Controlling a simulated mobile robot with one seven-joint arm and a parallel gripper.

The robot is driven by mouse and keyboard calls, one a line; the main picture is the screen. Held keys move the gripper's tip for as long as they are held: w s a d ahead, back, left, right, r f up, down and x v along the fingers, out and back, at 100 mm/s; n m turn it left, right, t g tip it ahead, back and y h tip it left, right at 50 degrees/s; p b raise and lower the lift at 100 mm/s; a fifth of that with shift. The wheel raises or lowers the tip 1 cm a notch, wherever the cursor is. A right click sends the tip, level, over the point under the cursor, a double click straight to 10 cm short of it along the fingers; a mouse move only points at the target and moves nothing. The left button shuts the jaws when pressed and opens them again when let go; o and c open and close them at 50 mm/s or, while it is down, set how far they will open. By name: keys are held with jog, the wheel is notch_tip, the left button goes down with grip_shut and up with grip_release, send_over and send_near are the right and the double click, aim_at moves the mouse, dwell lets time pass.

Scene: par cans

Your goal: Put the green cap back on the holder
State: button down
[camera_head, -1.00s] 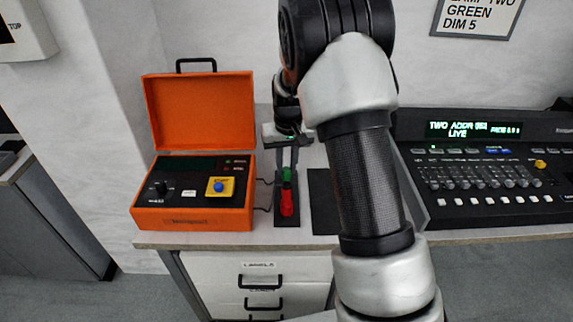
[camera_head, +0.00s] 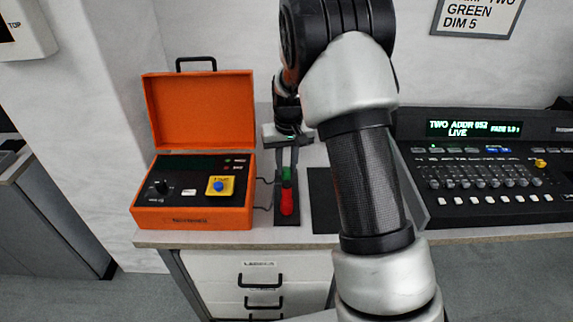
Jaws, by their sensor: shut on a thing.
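The green cap (camera_head: 286,173) is between the fingertips of my gripper (camera_head: 286,167), which points down over the holder. My gripper is shut on the cap. The holder (camera_head: 287,215) is a dark narrow base on the desk, just right of the orange case. A red cap (camera_head: 287,202) stands on the holder, in front of the green cap. The green cap is at the back part of the holder, low down. Whether it touches the holder is too small to tell.
An open orange case (camera_head: 195,217) with a blue button stands close on the left. A dark flat pad (camera_head: 325,200) lies to the right, partly behind my arm. A lighting console (camera_head: 480,180) fills the right side. Drawers (camera_head: 258,275) are below the desk edge.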

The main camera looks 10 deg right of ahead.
jog(key=shift+f, duration=0.3)
jog(key=c, duration=1.5)
grip_release()
jog(key=shift+o, duration=0.2)
notch_tip(320, 180, up, 17)
jog(key=s+p, duration=0.2)
jog(key=p, duration=0.1)
jog(key=s+r+t, duration=0.2)
jog(key=s+r, duration=0.7)
jog(key=s, duration=0.3)
jog(key=s+t, duration=0.2)
jog(key=s, duration=1.4)
notch_tip(320, 180, up, 15)
jog(key=p, duration=1.4)
jog(key=shift+s+p, duration=0.35)
jog(key=shift+s, duration=0.05)
